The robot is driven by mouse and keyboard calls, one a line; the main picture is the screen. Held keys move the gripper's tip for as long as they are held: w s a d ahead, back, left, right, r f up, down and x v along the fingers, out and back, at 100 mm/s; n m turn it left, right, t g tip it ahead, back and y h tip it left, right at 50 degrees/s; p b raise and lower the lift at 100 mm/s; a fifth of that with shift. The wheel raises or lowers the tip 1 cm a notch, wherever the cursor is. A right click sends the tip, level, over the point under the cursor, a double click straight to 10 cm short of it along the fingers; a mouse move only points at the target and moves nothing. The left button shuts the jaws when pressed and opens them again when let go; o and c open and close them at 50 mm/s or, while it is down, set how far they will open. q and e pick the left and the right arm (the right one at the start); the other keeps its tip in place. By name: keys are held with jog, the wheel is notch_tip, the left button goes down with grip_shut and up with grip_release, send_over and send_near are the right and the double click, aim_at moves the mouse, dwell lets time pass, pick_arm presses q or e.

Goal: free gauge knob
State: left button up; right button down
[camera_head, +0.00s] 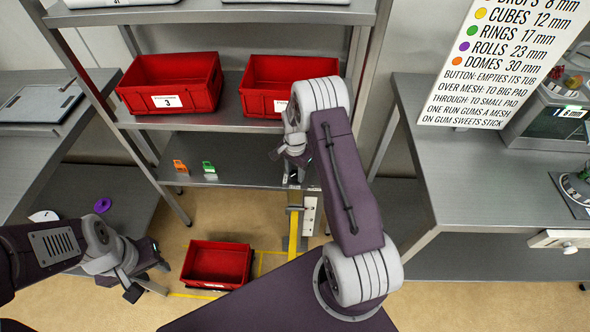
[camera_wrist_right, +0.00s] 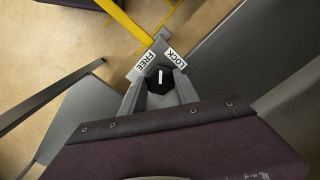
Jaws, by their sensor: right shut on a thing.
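The gauge knob (camera_wrist_right: 153,87) is black with a white pointer line. In the right wrist view it sits below a FREE label (camera_wrist_right: 146,61) on the left and a LOCK label (camera_wrist_right: 175,57) on the right. The pointer stands nearly upright in the picture, between the two labels. My left gripper (camera_head: 148,281) is open and empty, low at the left.
A yellow upright (camera_head: 294,232) stands below the shelf edge. A red bin (camera_head: 217,265) is on the floor, right of my left gripper. Two red bins (camera_head: 172,82) (camera_head: 287,82) stand on the shelf above. Orange (camera_head: 180,166) and green (camera_head: 209,167) pieces lie on the lower shelf.

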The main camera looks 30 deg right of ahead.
aim_at(296, 174)
jog(key=n+p, duration=0.1)
jog(key=n, duration=0.4)
jog(key=shift+r+n, duration=0.1)
jog(key=shift+n, duration=0.2)
jog(key=shift+d+n+p, duration=0.1)
jog(key=shift+n+p, duration=0.5)
jog(key=shift+n, duration=1.5)
jog(key=c, duration=0.9)
grip_release()
notch_tip(296, 174, up, 9)
jog(key=shift+p, duration=0.3)
